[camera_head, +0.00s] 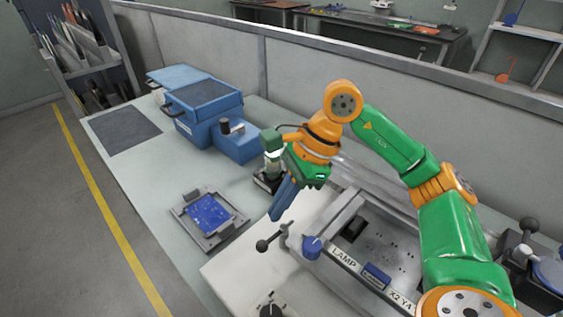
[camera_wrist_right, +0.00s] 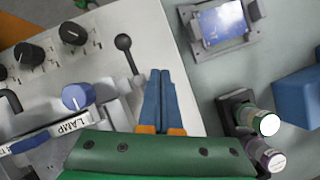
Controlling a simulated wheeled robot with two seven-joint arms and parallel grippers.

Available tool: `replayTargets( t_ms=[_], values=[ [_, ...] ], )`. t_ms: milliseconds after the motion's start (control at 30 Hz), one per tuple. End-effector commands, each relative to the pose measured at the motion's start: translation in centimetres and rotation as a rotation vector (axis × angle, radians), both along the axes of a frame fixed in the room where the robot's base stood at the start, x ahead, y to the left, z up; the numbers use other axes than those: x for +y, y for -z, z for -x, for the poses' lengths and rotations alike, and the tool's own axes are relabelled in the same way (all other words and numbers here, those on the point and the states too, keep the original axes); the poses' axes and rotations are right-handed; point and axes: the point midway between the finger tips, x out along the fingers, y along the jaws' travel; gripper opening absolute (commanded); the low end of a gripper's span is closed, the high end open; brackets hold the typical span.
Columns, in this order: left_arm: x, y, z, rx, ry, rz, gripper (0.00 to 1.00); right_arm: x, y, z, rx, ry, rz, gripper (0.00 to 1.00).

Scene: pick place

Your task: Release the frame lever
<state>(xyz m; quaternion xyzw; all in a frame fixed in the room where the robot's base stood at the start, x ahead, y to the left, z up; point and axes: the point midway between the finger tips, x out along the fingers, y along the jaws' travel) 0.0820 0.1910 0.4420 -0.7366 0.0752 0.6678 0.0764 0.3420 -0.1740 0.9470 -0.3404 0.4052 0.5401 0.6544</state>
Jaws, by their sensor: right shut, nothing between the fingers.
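A lever with a black ball knob (camera_head: 262,245) sticks out at the left corner of the grey frame (camera_head: 344,219) labelled LAMP. In the right wrist view the knob (camera_wrist_right: 123,42) is left of and beyond my fingertips, apart from them. My right gripper (camera_head: 276,215) has blue fingers pointing down, above and to the right of the knob in the head view. The fingers are shut and empty, and they also show in the right wrist view (camera_wrist_right: 160,72). A blue knob (camera_head: 312,247) sits on the frame's near left side. My left gripper is not in view.
A fixture with a blue board (camera_head: 209,213) lies on the table to the left. A blue box (camera_head: 201,108) stands behind it. A dark device with a green and white top (camera_head: 271,158) stands close behind my right gripper. A dark mat (camera_head: 124,130) lies far left.

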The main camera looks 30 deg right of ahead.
Motion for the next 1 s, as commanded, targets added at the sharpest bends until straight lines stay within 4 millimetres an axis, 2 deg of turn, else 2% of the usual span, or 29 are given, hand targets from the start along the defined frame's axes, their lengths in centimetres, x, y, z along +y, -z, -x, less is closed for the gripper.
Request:
replayTargets(
  t_ms=[33, 100, 300, 467, 600, 1000],
  values=[
    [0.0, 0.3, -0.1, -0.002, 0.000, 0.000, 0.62, -0.1, 0.0, -0.1, -0.002, 0.001, -0.001, 0.00],
    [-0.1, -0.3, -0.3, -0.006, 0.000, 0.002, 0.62, -0.5, -1.9, -0.7, -0.004, 0.002, -0.003, 0.00],
    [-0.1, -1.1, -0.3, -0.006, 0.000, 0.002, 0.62, -1.8, -5.9, -2.1, -0.004, 0.002, -0.002, 0.00],
    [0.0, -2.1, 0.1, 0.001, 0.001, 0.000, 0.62, -2.6, -8.3, -2.9, -0.002, 0.002, -0.001, 0.00],
    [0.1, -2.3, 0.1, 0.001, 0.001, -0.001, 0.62, -2.9, -8.9, -3.2, 0.000, 0.000, 0.000, 0.00],
    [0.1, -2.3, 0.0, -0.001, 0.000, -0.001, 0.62, -2.9, -8.9, -3.2, 0.000, 0.000, 0.000, 0.00]
  ],
)
